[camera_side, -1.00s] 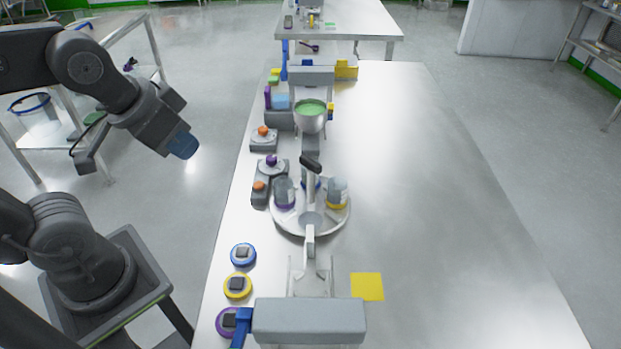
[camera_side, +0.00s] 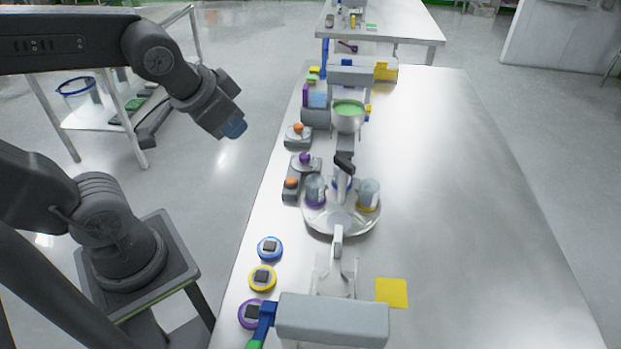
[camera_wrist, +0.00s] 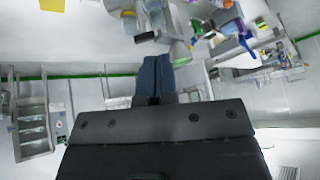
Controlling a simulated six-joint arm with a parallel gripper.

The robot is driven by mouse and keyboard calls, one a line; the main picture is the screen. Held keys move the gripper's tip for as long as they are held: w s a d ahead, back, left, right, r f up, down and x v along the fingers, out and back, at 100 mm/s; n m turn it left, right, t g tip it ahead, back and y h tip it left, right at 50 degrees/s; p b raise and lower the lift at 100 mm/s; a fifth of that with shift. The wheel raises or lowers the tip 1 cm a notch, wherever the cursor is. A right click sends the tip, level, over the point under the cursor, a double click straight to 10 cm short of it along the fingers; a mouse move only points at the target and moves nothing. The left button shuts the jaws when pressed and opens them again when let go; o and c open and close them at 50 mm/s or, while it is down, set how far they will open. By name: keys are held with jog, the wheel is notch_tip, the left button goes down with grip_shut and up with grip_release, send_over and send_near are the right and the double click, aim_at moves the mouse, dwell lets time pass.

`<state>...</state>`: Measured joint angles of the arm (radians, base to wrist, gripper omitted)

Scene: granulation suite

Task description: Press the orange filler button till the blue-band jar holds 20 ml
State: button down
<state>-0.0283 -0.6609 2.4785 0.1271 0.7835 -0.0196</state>
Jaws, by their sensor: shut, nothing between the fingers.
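An orange button (camera_side: 298,127) sits on a grey base at the table's left edge. A second orange button (camera_side: 291,182) sits nearer, beside a purple button (camera_side: 305,158); I cannot tell which is the filler's. On the round turntable (camera_side: 341,223) stand a purple-band jar (camera_side: 315,190) and a yellow-band jar (camera_side: 368,194). A jar with a trace of blue is mostly hidden behind the black-handled post (camera_side: 344,163); its level cannot be read. My gripper (camera_side: 235,128) is shut and empty, in the air left of the table. Its blue fingers (camera_wrist: 154,76) meet in the wrist view.
A bowl of green material (camera_side: 348,110) stands behind the turntable. Blue, yellow and purple ringed discs (camera_side: 263,278) line the near left edge. A grey block (camera_side: 332,319) and yellow square (camera_side: 391,292) are in front. The table's right side is clear.

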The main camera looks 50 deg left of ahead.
jog(key=w+a+f+m+t+y, duration=0.2)
jog(key=w+a+f, duration=0.1)
jog(key=w+a, duration=0.4)
jog(key=m+h, duration=0.5)
jog(key=m, duration=0.4)
send_over(291, 182)
notch_tip(291, 182, down, 11)
jog(key=shift+f+t, duration=0.15)
jog(key=shift+t, duration=0.25)
jog(key=shift+a, duration=0.1)
jog(key=shift+f, duration=4.4)
jog(key=shift+f, duration=0.15)
jog(key=shift+f, duration=0.25)
